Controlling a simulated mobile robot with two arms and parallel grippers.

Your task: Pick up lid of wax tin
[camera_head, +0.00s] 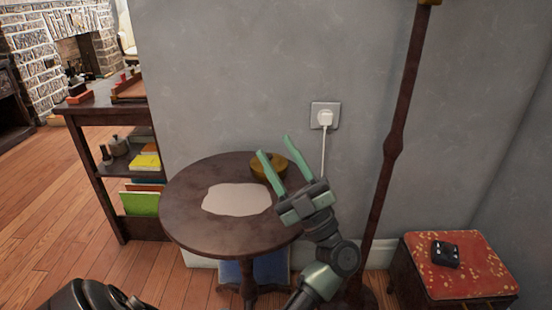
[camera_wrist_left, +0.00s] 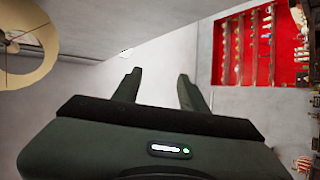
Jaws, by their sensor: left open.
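A round, brownish-yellow tin (camera_head: 279,163), which looks like the wax tin, sits near the back right edge of a small round dark table (camera_head: 190,210). Its lid cannot be told apart from its body at this size. My left gripper (camera_head: 275,146) has its green fingers spread and overlaps the tin in the head view. One finger crosses in front of the tin; contact cannot be told. In the left wrist view the open fingers (camera_wrist_left: 160,76) have nothing between them, and the tin does not show. My right gripper is not in view.
A pale irregular patch (camera_head: 237,199) lies on the tabletop. A grey wall with a plugged socket (camera_head: 325,116) stands behind. A dark pole (camera_head: 394,145) and a red-topped stool (camera_head: 480,275) are at the right; a shelf unit (camera_head: 110,170) is at the left.

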